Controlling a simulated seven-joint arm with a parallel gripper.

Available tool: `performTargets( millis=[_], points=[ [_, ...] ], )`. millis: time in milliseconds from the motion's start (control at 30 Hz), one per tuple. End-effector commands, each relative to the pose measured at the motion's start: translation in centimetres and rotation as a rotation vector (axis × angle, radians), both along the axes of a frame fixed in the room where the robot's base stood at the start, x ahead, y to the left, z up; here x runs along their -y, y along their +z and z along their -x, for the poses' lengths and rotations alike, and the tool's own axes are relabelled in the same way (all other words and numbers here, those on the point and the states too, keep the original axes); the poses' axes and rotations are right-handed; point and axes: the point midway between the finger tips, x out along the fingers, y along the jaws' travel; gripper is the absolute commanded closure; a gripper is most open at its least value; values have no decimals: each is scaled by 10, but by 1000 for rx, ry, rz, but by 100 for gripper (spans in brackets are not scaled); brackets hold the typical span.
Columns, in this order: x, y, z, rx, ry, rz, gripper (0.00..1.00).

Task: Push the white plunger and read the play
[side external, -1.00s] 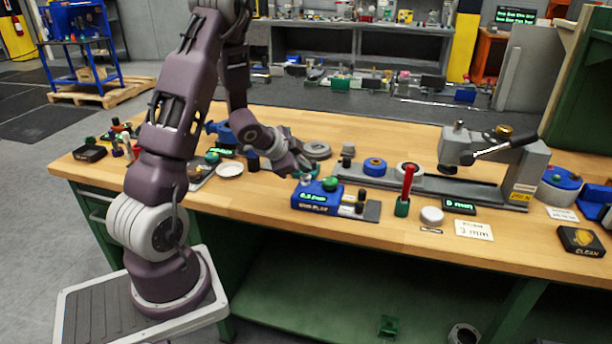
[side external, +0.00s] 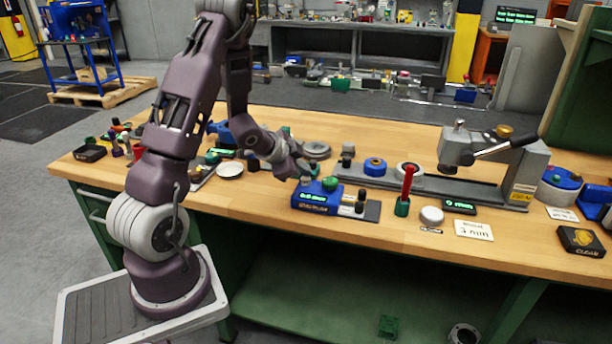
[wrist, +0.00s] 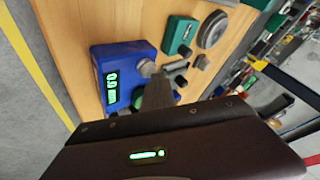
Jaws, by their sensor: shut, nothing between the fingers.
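The blue end-play gauge box (side external: 317,197) stands on the wooden bench with a lit green display on its front; the digits are too blurred to read surely. A pale plunger-like knob (side external: 306,180) and a green knob (side external: 330,183) stand on its top. In the wrist view the blue box (wrist: 124,62) shows its green display (wrist: 111,87) and the pale knob (wrist: 147,67). My gripper (side external: 296,172) is shut and empty, just left of the box and close to the pale knob; I cannot tell if they touch. In the wrist view my fingers (wrist: 163,90) partly cover the green knob.
A grey block with dark and brass pins (side external: 362,205) adjoins the box's right side. A red-handled tool (side external: 406,190), a white puck (side external: 432,215) and a grey clamp fixture (side external: 500,165) stand further right. A white dish (side external: 230,169) lies left. The front bench strip is fairly clear.

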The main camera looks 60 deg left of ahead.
Motion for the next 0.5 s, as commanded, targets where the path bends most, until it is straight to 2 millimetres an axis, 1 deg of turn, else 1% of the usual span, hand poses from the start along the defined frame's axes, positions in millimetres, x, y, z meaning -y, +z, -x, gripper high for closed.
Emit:
performTargets(
  millis=[267, 500],
  points=[
    [0, 0, 0, -2, 1, 1, 100],
    [-1, 12, 0, 1, 2, 1, 100]
  ],
)
